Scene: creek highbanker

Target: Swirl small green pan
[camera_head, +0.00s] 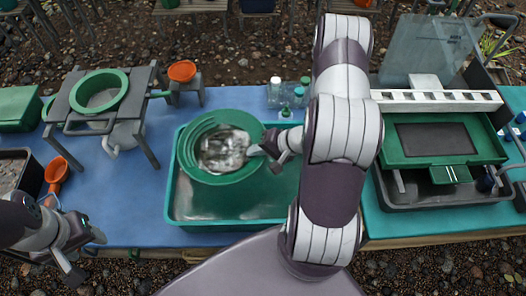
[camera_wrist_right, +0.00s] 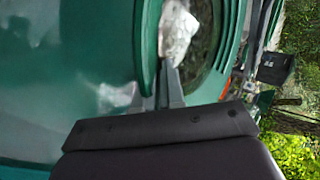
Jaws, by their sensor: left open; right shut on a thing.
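The small green pan (camera_head: 217,146) is round with ridged walls and holds shiny, greyish wet contents. It is over the left part of a green tub (camera_head: 240,209). My right gripper (camera_head: 268,147) is shut on the pan's right rim. In the right wrist view the gripper fingers (camera_wrist_right: 169,88) close on the pan's rim (camera_wrist_right: 149,40), with the tub's water beside it. My left gripper (camera_head: 84,257) is open and empty at the lower left, near the table's front edge, apart from the pan.
A grey stand with a green sieve (camera_head: 99,91) stands at the left, with an orange funnel (camera_head: 182,71) and an orange scoop (camera_head: 56,171) near it. Small bottles (camera_head: 275,92) stand behind the tub. A green sluice box (camera_head: 435,139) is at the right.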

